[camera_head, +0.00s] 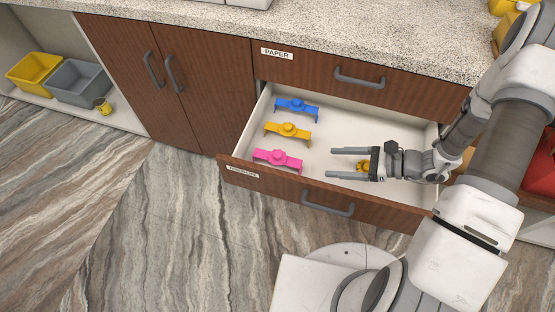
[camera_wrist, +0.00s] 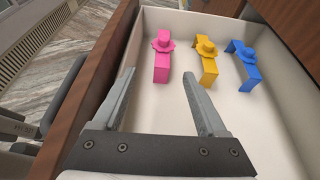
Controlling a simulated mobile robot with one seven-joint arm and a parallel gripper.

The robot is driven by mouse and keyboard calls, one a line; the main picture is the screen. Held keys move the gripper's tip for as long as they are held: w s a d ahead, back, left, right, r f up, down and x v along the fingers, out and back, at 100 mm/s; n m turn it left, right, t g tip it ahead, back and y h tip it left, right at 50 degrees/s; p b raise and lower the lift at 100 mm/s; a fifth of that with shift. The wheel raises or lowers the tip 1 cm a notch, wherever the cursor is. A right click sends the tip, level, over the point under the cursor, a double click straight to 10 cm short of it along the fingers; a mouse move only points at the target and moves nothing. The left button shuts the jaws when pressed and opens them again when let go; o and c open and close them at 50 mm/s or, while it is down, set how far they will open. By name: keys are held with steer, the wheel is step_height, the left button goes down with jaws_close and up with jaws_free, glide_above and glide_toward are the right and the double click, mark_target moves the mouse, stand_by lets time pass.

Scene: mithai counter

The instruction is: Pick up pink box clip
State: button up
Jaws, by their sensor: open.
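The pink box clip (camera_head: 277,160) lies in the open drawer (camera_head: 340,146), near its front left corner. It has a bar-shaped body with a round knob on top. In the wrist view the pink clip (camera_wrist: 162,58) is beyond the fingertips, a little above the gap between them. My gripper (camera_head: 329,163) is open and empty over the drawer, to the right of the pink clip and apart from it. Its two fingers (camera_wrist: 158,80) point toward the clip's side of the drawer.
A yellow clip (camera_head: 288,131) and a blue clip (camera_head: 297,110) lie behind the pink one. Another yellow item (camera_head: 363,166) is partly hidden by my gripper. The drawer front (camera_head: 300,188) and walls bound the space. The PAPER drawer (camera_head: 345,76) above is shut.

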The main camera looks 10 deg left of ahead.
steer(key=b, duration=0.3)
glide_toward(282, 159)
steer(key=x, duration=0.4)
steer(key=shift+s+a+f, duration=0.1)
steer(key=shift+s+a, duration=0.1)
steer(key=shift+s, duration=0.15)
steer(key=shift+w+b+x, duration=0.2)
steer(key=shift+b+x, duration=0.15)
steer(key=shift+x, duration=1.2)
steer(key=shift+w+b+x, duration=0.2)
steer(key=shift+b+x, duration=0.1)
steer(key=shift+x, duration=1.25)
jaws_close()
